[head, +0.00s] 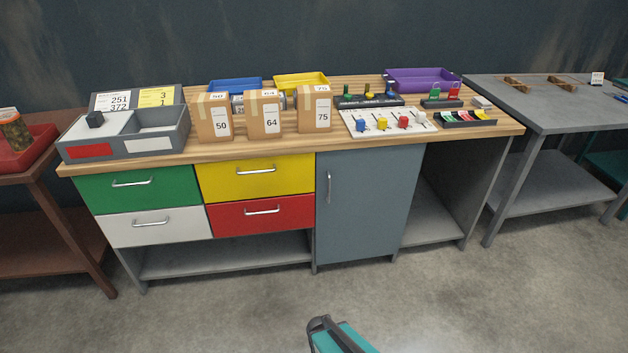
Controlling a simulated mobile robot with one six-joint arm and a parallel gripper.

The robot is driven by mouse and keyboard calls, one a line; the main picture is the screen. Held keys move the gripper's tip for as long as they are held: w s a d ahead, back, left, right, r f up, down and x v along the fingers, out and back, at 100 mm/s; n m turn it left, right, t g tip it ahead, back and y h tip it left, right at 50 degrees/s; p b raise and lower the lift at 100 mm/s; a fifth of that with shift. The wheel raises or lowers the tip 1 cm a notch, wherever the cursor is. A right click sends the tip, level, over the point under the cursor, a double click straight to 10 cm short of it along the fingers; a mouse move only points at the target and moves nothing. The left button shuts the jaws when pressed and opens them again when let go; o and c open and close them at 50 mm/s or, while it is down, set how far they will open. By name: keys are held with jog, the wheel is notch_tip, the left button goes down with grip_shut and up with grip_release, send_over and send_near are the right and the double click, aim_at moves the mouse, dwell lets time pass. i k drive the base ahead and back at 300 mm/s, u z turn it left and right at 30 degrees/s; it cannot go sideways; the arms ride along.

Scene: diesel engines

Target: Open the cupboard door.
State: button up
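The cupboard door (368,208) is a flat blue-grey panel under the wooden worktop, right of the drawers. It is shut, flush with the front of the workbench. Its upright silver bar handle (329,188) sits near its left edge, in the upper half. Nothing touches the door or the handle. My gripper cannot be made out in the head view. Only a dark and teal part of my own body shows at the bottom edge, well short of the bench.
Green (138,189), yellow, white and red drawers are shut left of the door. Boxes, trays and small parts crowd the worktop (290,145). An open shelf bay (432,215) lies right of the door. The concrete floor (440,300) before the bench is clear.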

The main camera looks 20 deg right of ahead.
aim_at(364, 196)
jog(key=u, duration=0.65)
jog(key=i, duration=1.05)
jog(key=u, duration=0.25)
